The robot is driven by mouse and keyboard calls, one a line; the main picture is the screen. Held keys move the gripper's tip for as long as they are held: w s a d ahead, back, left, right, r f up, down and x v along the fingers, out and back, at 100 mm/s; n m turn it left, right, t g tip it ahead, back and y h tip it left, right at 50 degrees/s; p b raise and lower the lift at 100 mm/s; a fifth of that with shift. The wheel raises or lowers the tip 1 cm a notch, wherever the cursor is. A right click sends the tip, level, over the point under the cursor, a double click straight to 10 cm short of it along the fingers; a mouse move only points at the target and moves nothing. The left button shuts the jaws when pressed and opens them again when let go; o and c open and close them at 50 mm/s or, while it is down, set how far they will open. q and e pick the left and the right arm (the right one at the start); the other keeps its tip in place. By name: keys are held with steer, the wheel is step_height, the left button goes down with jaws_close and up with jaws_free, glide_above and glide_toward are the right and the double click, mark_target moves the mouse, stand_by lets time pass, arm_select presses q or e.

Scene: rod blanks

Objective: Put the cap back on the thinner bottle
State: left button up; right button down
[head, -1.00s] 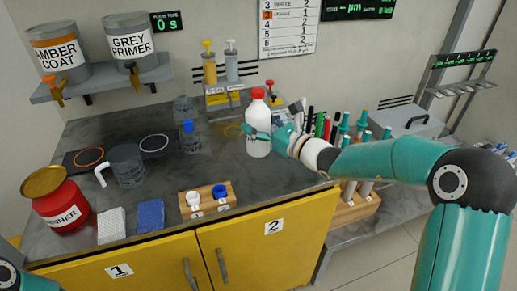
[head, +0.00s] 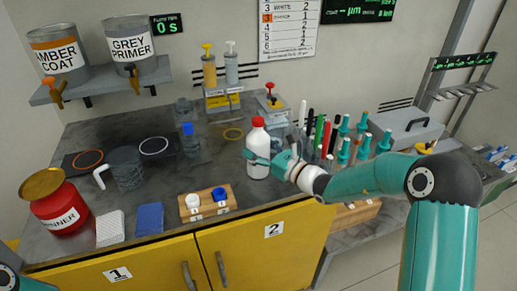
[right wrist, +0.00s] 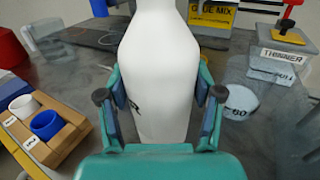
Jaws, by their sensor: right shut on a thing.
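A white bottle (head: 257,160) with a red cap (head: 258,122) on its top stands upright over the grey bench, near the front edge. My right gripper (head: 270,161) is shut on its body from the right. In the right wrist view the bottle (right wrist: 158,75) fills the space between the two fingers (right wrist: 160,115), and its top is cut off. I cannot tell whether its base touches the bench. Its lettering is mostly turned away. My left gripper is out of view; only a bit of my left arm shows at the lower left corner.
A wooden block (head: 184,213) with a white cap (head: 193,200) and a blue cap (head: 219,194) lies left of the bottle. A red can (head: 62,210) marked as thinner, a grey mug (head: 127,168) and a blue-capped bottle (head: 190,143) stand further left. Several pens and rods stand right.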

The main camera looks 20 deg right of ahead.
steer(key=shift+c, duration=0.9)
jaws_free()
steer(key=shift+s+d, duration=0.35)
steer(key=shift+s, duration=0.15)
steer(key=b+v, duration=0.1)
steer(key=v, duration=1)
steer(key=shift+a, duration=0.15)
